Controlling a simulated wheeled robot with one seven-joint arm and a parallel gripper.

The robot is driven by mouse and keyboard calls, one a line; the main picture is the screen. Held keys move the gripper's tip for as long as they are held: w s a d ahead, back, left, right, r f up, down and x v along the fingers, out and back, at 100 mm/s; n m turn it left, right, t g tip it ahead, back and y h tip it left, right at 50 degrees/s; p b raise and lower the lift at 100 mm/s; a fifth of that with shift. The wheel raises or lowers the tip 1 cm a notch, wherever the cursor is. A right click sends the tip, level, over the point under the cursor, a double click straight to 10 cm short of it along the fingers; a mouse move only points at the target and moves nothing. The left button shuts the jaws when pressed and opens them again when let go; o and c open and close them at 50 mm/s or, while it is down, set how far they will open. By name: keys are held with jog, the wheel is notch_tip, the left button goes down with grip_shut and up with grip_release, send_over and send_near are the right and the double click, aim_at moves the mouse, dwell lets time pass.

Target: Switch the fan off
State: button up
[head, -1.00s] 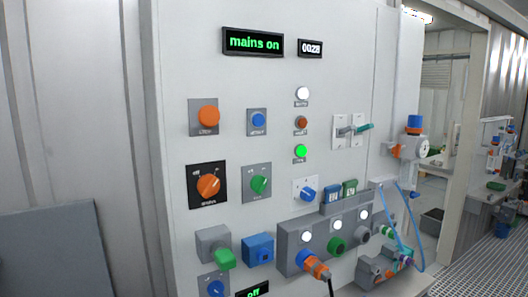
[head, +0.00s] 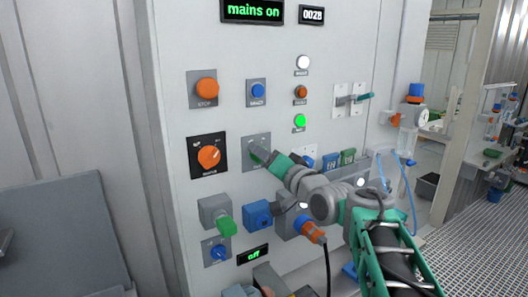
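The grey-white panel (head: 330,45) carries the controls, but their small labels are too blurred for me to tell which one is the fan's. My gripper (head: 259,152) is at a grey plate (head: 262,138) in the middle of the panel, where a green rotary knob showed earlier. The gripper and wrist cover most of that knob, so its present angle is hidden. I cannot tell whether the fingers touch it or how far they are open. My arm reaches in from the lower right.
An orange rotary knob (head: 209,157) sits left of my gripper, with a blue button (head: 257,90) above. A green lever (head: 224,224) and blue socket (head: 258,214) protrude below. An orange plug (head: 310,231) with a black cable is lower right. Displays read "mains on" (head: 252,11) and "off" (head: 253,254).

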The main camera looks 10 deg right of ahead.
jog(key=shift+w+a, duration=0.15)
jog(key=shift+w, duration=0.25)
jog(key=shift+f, duration=0.1)
grip_shut()
dwell(0.3)
